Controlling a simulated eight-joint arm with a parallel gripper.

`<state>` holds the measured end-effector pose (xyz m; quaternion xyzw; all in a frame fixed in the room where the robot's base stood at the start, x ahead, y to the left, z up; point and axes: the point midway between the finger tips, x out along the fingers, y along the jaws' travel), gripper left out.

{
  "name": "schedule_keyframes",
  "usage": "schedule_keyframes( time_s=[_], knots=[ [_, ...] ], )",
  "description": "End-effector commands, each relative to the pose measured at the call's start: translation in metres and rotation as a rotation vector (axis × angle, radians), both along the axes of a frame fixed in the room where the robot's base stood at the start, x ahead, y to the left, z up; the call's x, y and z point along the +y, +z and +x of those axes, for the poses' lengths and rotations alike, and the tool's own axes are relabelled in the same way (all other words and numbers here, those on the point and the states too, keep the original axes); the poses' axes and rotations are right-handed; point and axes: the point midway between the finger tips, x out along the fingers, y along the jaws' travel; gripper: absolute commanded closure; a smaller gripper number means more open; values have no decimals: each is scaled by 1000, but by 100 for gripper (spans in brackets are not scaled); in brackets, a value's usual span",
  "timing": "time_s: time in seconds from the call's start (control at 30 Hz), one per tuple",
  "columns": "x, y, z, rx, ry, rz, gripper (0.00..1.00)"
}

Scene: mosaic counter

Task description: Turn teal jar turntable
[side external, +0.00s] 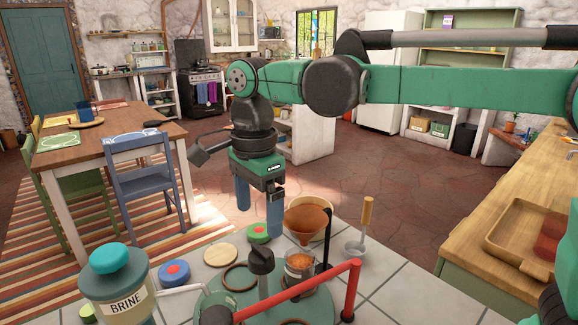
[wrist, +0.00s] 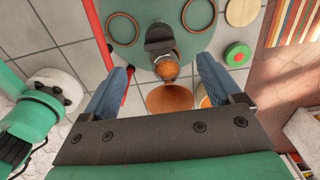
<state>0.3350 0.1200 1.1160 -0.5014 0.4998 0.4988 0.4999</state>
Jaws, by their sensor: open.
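The teal turntable (side external: 318,306) lies at the bottom of the side view, with copper-coloured rings on it and a dark upright knob (side external: 261,262) on top. A clear jar with orange contents (side external: 299,267) stands at its far right side. In the wrist view the turntable (wrist: 160,8) fills the top middle, with the knob (wrist: 159,38) and the jar's orange contents (wrist: 167,69) below it. My gripper (side external: 259,207) is open and empty, with blue fingers pointing down, above and behind the turntable. The wrist view shows the gripper (wrist: 163,65) with its fingers apart.
A red bar (side external: 305,290) crosses low over the turntable to a red post. A copper funnel (side external: 305,220) and a wooden-handled tool (side external: 366,216) stand behind it.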

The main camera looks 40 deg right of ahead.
Motion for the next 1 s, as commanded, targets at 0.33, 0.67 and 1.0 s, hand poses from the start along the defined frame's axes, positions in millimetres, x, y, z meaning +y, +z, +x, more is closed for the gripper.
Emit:
schedule_keyframes(
  time_s=[0.33,0.67,1.0],
  knots=[
    [0,-36,0,2,-1,2,15],
    [0,-72,0,3,-1,2,15],
    [0,-74,0,3,-1,2,23]
  ],
)
